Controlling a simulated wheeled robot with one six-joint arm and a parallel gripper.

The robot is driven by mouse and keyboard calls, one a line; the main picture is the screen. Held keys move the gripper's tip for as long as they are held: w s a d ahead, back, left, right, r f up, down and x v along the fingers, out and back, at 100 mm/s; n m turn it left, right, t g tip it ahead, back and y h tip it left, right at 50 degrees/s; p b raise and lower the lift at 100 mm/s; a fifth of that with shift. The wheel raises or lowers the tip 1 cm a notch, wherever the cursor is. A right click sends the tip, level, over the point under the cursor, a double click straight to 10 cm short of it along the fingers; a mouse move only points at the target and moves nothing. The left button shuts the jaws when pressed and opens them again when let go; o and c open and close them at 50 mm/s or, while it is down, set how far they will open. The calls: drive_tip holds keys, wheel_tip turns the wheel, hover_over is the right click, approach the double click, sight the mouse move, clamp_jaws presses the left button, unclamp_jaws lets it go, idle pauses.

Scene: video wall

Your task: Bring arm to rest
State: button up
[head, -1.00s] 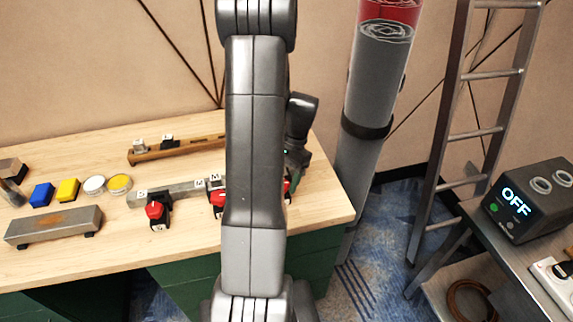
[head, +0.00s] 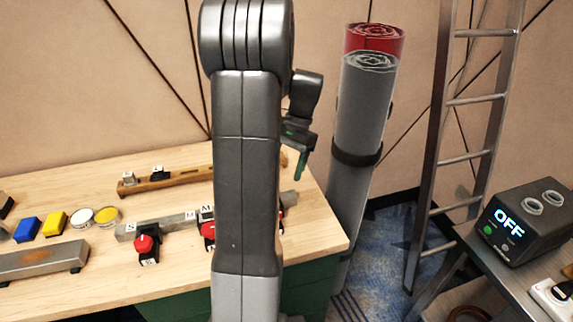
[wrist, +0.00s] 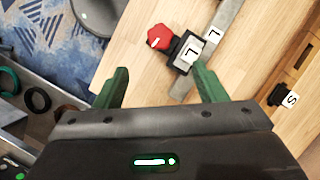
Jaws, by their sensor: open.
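My gripper (head: 300,155) hangs above the right end of the wooden workbench, partly hidden behind my arm (head: 246,170) in the head view. In the wrist view its two green fingers (wrist: 163,88) are spread apart with nothing between them. Beyond the fingers, a red knob (wrist: 158,38) on a black block marked L (wrist: 190,52) sits at a grey metal rail (wrist: 222,20). The fingers look apart from these. My arm stands upright across the middle of the head view and hides part of the rail.
The workbench (head: 190,275) holds a wooden rail (head: 175,180), red-knobbed clamps (head: 144,244), blue (head: 27,229) and yellow (head: 55,223) blocks, and round tins. Rolled carpets (head: 355,110) stand at its right end. A ladder (head: 440,140) and a box reading OFF (head: 520,225) are further right.

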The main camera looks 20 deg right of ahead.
drive_tip(key=x, duration=1.4)
drive_tip(key=shift+p, duration=0.35)
drive_tip(key=shift+w, duration=0.1)
drive_tip(key=shift+d, duration=0.1)
